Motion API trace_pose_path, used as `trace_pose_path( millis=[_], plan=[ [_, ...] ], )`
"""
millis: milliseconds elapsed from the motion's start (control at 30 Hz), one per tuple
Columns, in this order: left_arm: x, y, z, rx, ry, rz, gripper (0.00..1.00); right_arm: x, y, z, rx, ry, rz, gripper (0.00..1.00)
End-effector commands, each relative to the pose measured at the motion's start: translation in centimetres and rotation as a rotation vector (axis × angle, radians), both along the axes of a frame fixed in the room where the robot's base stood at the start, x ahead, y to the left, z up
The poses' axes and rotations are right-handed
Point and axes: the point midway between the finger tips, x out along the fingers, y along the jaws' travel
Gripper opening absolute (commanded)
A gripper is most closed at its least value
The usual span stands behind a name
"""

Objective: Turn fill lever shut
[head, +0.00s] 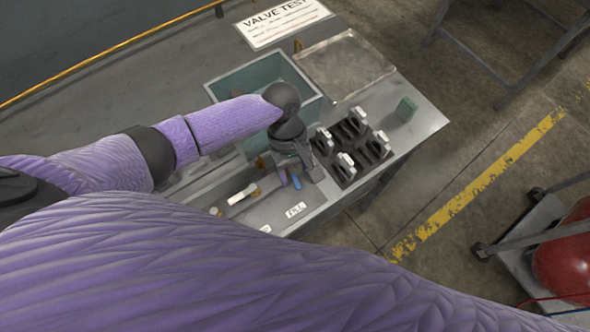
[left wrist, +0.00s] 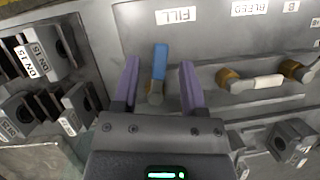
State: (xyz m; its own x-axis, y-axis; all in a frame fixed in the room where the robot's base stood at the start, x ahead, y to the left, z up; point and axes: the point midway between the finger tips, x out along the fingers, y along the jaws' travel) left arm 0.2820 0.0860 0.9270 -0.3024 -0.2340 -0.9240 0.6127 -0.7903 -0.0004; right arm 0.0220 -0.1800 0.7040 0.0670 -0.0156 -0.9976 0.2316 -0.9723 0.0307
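The fill lever (head: 296,182) has a blue handle and sits on a grey panel by the FILL label (head: 295,210). In the left wrist view the blue lever (left wrist: 160,62) points up toward the FILL label (left wrist: 175,16). My left gripper (left wrist: 159,66) is open, with one purple finger on each side of the lever and a visible gap to each. In the head view the left gripper (head: 289,174) is over the panel and its wrist hides part of the valve. My right gripper is not in view.
A white lever (left wrist: 268,82) with brass fittings lies beside the fill lever. A black rack (head: 322,143) with several valve pieces is close to the gripper.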

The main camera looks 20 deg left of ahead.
Motion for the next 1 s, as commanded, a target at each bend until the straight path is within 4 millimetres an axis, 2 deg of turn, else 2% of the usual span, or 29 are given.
trace_pose_path(
  millis=[33, 233, 667, 1000],
  plan=[
    [0.0, 0.0, 0.0, 0.000, 0.000, 0.000, 0.43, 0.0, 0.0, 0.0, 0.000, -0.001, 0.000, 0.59],
    [0.0, 0.0, 0.0, 0.000, 0.000, 0.000, 0.00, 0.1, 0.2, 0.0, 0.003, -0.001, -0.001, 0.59],
    [0.0, 0.1, 0.1, 0.000, 0.000, -0.025, 0.00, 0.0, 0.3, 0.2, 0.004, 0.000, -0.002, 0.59],
    [-0.4, 0.6, 0.3, 0.000, 0.003, -0.239, 0.00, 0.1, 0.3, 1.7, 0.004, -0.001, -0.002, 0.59]
  ],
)
